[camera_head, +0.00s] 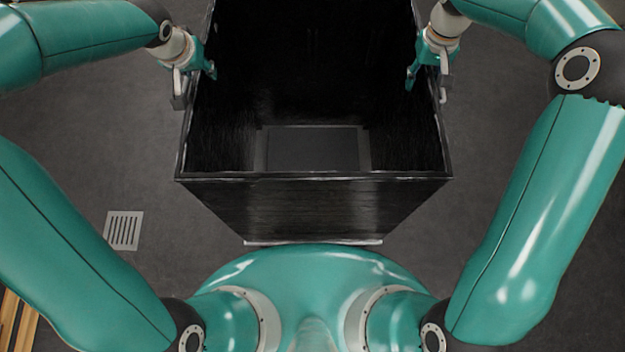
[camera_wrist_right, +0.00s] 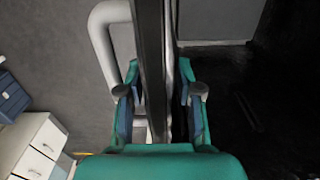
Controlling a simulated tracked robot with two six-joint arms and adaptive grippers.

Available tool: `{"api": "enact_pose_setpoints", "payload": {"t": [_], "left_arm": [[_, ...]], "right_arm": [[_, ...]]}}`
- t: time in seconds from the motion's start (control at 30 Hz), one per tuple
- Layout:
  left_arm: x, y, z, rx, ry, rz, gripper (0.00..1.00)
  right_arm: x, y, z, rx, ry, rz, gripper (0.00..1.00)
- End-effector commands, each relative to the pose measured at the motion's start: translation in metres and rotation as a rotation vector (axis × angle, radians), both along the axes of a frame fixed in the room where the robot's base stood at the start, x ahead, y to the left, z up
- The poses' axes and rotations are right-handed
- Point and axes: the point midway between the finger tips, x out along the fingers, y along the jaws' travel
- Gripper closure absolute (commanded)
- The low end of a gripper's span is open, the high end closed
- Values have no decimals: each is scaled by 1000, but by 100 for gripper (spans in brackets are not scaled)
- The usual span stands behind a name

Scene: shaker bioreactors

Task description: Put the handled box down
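The handled box (camera_head: 315,205) is a black, open-topped box in front of my body in the head view. It looks empty and upright. My left gripper (camera_head: 196,75) is at its left wall and my right gripper (camera_head: 427,76) at its right wall, each with one finger inside and one outside. In the right wrist view, the right gripper (camera_wrist_right: 160,98) is closed about the box's wall (camera_wrist_right: 150,50), beside a pale tubular handle (camera_wrist_right: 103,40). The left fingers' contact is small and partly hidden. I cannot tell whether the box's underside touches the floor.
Grey floor (camera_head: 120,150) lies clear on both sides of the box. A floor drain grate (camera_head: 124,230) is at the left, and wooden slats (camera_head: 15,320) are at the lower left corner. White drawers (camera_wrist_right: 38,148) and a blue bin (camera_wrist_right: 10,97) show in the right wrist view.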

Motion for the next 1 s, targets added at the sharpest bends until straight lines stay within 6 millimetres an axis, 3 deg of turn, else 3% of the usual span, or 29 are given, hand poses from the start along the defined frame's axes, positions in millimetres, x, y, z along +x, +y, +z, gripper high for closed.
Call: {"api": "enact_pose_setpoints", "payload": {"t": [0.53, 0.77, 1.0], "left_arm": [[-36, 0, 90, -1, -4, -1, 65], [-42, 0, 102, -1, 0, 0, 65], [-42, 0, 101, -1, 0, 0, 65]], "right_arm": [[0, 0, 0, 0, 0, 0, 65], [1, 0, 7, 0, -2, 0, 65], [1, 0, 45, -1, -6, 0, 65]]}}
